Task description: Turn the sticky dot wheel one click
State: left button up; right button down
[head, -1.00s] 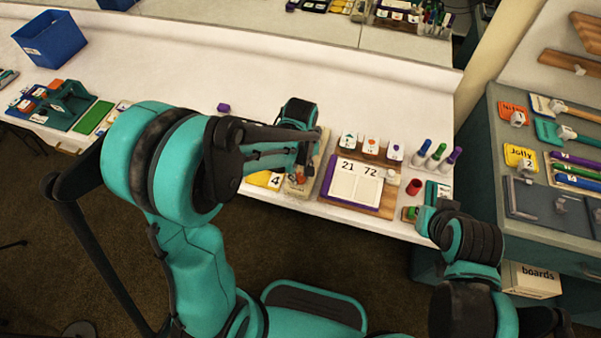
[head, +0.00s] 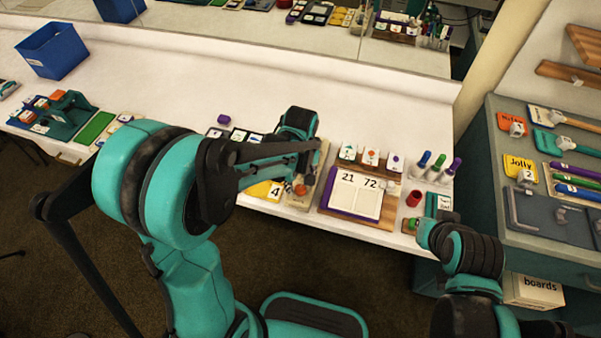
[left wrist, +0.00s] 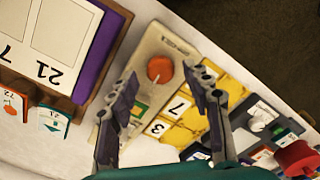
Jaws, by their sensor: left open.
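The likeliest sticky dot wheel is an orange round knob (head: 300,189) on a narrow beige board (head: 322,160), between the yellow number cards and the flip-number stand. It shows clearly in the left wrist view (left wrist: 160,69), with a small green and orange picture lower on the board. My left gripper (left wrist: 161,76) is open and empty. Its two fingers appear on either side of the knob in the wrist view, with a gap to it; their height above it is unclear. In the head view the left gripper (head: 308,165) hangs over the board. My right gripper does not show.
The stand (head: 327,197) reading 21 72 is right of the beige board. Yellow number cards (head: 264,190) lie on the left. Markers (head: 437,165) stand farther right. The bench behind is mostly clear.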

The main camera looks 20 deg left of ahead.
aim_at(300, 188)
pick_arm(q)
notch_tip(300, 188, up, 11)
dwell(0.3)
dwell(0.4)
jog(key=s+a+m+t, duration=0.2)
jog(key=s+m+t, duration=0.1)
jog(key=s+m, duration=0.1)
jog(key=s+a+r+m+t, duration=0.1)
jog(key=s+a+m+t, duration=0.1)
jog(key=s+m+t, duration=0.2)
jog(key=s, duration=0.2)
jog(key=shift+s+a+r+m, duration=0.2)
jog(key=shift+s+a+m, duration=0.05)
jog(key=shift+s+m, duration=0.05)
